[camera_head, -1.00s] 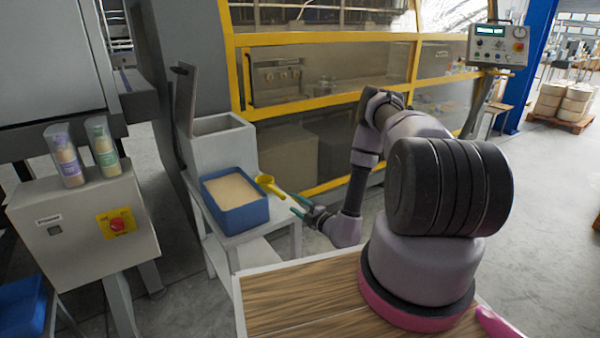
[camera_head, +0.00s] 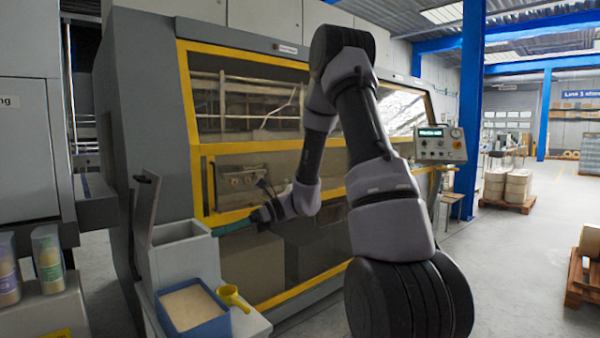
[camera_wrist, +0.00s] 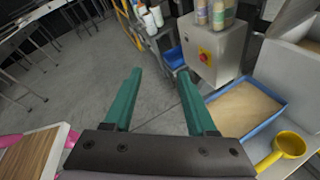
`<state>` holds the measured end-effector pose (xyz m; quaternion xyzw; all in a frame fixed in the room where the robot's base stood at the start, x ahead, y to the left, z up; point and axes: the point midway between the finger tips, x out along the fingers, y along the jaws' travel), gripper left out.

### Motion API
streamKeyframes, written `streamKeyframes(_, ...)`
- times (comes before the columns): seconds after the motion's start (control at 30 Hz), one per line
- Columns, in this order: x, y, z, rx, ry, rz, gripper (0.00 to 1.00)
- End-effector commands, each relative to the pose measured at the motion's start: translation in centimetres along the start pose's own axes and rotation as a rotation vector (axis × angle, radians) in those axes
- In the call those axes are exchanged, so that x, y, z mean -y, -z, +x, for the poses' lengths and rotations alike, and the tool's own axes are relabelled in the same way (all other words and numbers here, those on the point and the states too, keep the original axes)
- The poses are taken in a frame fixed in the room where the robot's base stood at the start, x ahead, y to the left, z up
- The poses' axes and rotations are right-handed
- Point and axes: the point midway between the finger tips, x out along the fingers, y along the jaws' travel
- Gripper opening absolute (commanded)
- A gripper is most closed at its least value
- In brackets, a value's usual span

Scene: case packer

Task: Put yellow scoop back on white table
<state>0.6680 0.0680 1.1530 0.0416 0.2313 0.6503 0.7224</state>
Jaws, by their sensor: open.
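The yellow scoop (camera_head: 234,297) stands on the white table (camera_head: 256,326), just right of a blue tray (camera_head: 197,333) filled with pale powder. In the wrist view the scoop (camera_wrist: 288,145) shows at the lower right, its handle pointing toward the lower left, beside the tray (camera_wrist: 262,124). My gripper (camera_head: 222,231) is raised above and behind the table, apart from the scoop. In the wrist view its two green fingers (camera_wrist: 160,95) are spread apart with nothing between them.
A grey bin (camera_head: 180,255) with a raised lid stands behind the tray. The yellow-framed machine (camera_head: 250,215) is close behind my gripper. Bottles (camera_head: 47,260) stand at the left. A wooden-topped surface (camera_wrist: 35,155) shows in the wrist view. Open floor lies to the right.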

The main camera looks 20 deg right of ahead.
Motion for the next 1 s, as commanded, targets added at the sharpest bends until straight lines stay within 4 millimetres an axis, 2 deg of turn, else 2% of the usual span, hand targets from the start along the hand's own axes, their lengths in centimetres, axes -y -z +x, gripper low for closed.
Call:
streamKeyframes(0.03, -2.0, -1.0, -0.5, -0.069, -0.006, -0.108, 0.57)
streamKeyframes(0.1, -4.5, -1.5, -1.2, -0.170, -0.017, -0.256, 0.57)
streamKeyframes(0.27, -9.5, -2.2, -3.6, -0.398, -0.033, -0.591, 0.57)
streamKeyframes(0.4, -13.2, -2.5, -6.2, -0.599, -0.037, -0.881, 0.57)
streamKeyframes(0.7, -19.3, -3.5, -13.1, -1.041, -0.012, -1.468, 0.57)
streamKeyframes(0.9, -21.9, -4.3, -16.6, -1.268, 0.012, -1.723, 0.57)
streamKeyframes(1.0, -22.5, -4.6, -17.5, -1.328, 0.020, -1.783, 0.57)
